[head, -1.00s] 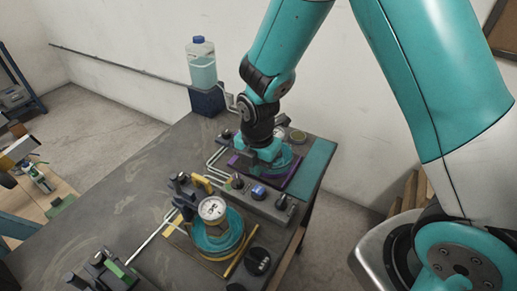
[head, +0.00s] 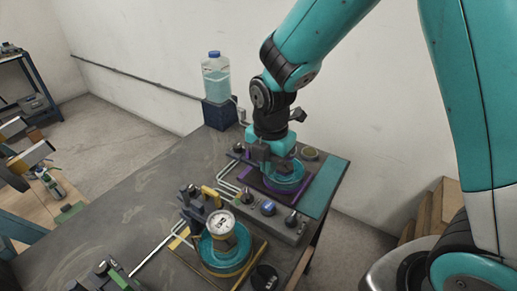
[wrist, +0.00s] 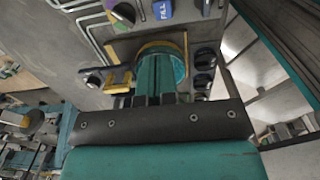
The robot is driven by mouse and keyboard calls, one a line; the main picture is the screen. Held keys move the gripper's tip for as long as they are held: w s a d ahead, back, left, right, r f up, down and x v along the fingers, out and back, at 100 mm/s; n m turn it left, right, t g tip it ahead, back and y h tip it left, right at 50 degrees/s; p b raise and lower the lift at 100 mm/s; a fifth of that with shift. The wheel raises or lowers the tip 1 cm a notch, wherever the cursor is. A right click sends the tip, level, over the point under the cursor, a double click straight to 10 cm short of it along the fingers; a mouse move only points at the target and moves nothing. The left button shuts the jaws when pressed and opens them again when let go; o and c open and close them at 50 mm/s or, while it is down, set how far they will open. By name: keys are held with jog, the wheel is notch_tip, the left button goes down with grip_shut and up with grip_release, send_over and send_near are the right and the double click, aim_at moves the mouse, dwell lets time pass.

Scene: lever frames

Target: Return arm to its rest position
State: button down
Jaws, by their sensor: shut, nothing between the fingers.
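My gripper (head: 268,165) is at the lower end of my teal and black arm, over the far right part of the dark bench, just above or at a teal round fixture (head: 285,180) framed in purple. The fingertips are partly hidden in the head view. In the wrist view my gripper (wrist: 155,97) has its fingers together with nothing seen between them. Beyond them, the wrist view shows a teal round part (wrist: 172,68) with a yellow rim.
The bench (head: 120,205) holds a gauge (head: 221,226) on a teal round base, a control strip with knobs (head: 268,208) and a yellow-handled lever (head: 210,192). A bottle of pale liquid (head: 216,80) stands on a dark block at the back. The bench's left part is mostly clear.

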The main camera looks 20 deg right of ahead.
jog(key=shift+r, duration=0.1)
jog(key=s+a+r+m+y+b, duration=0.2)
jog(key=s+r+m, duration=0.3)
jog(key=s+m, duration=0.4)
jog(key=s+a+r+m+y+b, duration=0.1)
jog(key=s+r+m+y, duration=0.1)
jog(key=s+r+m, duration=0.4)
jog(key=s+m, duration=0.3)
jog(key=shift+s+a+b, duration=0.35)
jog(key=shift+b, duration=0.05)
dwell(0.5)
